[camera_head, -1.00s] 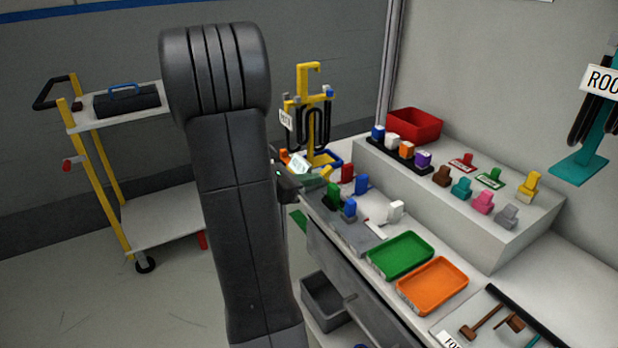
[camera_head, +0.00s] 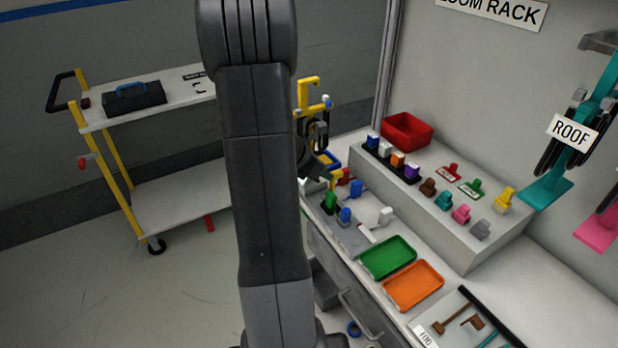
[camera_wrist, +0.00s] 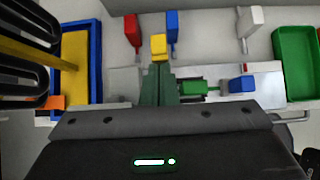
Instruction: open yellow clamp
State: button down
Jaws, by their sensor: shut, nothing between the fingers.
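A small yellow block, which looks like the yellow clamp's handle (camera_wrist: 159,45), stands just beyond the fingertips of my gripper (camera_wrist: 159,72) in the wrist view. The two dark green fingers are together, with nothing between them. Whether the tips touch the yellow part cannot be told, and the clamp's base is hidden by the fingers. In the head view a bit of yellow (camera_head: 336,179) shows beside my arm, near a red clamp handle (camera_head: 344,177); my arm hides most of that spot and the fingertips.
A green part (camera_wrist: 196,87) and a blue part (camera_wrist: 242,85) are right of the fingers. A blue-rimmed tray (camera_wrist: 96,60) and black loops lie left. A green tray (camera_head: 388,258) is farther along.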

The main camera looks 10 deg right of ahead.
jog(key=shift+w+d+r+p, duration=0.15)
jog(key=shift+d+p, duration=0.15)
jog(key=shift+d, duration=0.2)
dwell(0.5)
